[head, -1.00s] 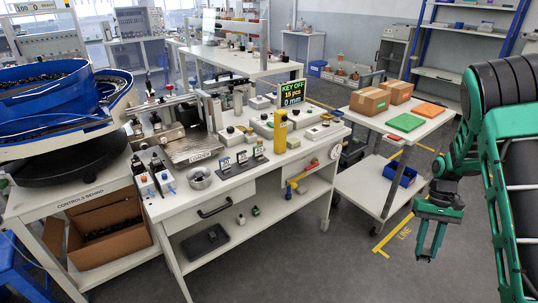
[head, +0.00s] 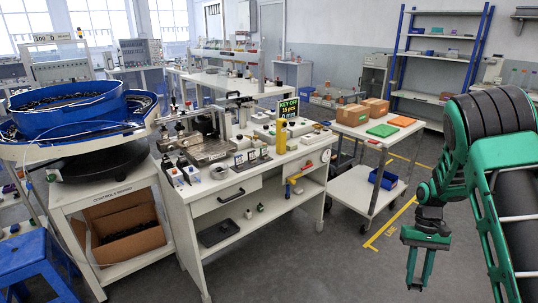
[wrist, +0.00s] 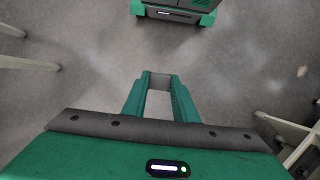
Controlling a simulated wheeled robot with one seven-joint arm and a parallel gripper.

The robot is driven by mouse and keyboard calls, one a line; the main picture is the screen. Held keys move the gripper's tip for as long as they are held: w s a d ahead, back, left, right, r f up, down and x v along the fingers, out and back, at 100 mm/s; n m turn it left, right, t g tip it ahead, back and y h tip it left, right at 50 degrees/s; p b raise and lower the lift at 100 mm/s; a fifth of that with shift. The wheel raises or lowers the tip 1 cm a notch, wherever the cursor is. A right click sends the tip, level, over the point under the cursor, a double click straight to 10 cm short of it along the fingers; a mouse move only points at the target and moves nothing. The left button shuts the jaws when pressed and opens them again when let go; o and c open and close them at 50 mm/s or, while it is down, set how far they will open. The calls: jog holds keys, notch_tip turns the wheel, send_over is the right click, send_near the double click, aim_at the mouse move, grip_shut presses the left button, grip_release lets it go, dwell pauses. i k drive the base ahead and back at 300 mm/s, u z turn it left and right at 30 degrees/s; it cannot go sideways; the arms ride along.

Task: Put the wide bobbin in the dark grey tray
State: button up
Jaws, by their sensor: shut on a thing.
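My gripper (head: 418,282) hangs at the right of the head view, over open floor and well apart from the workbench. In the wrist view its fingers (wrist: 160,92) are shut on a small grey piece (wrist: 160,80) held between the tips. The piece is too plain and small to tell whether it is the wide bobbin. A dark grey tray (head: 220,232) lies on the lower shelf of the workbench, left of centre.
The workbench top (head: 225,185) is crowded with fixtures and small parts. A white cart (head: 365,190) with boxes and a blue bin (head: 385,178) stands right of it. A blue stool (head: 40,265) and a feeder bowl (head: 70,100) are at left. Floor before the bench is clear.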

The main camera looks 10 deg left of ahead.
aim_at(210, 238)
jog(key=u, duration=1.15)
jog(key=i, duration=1)
jog(key=z, duration=0.05)
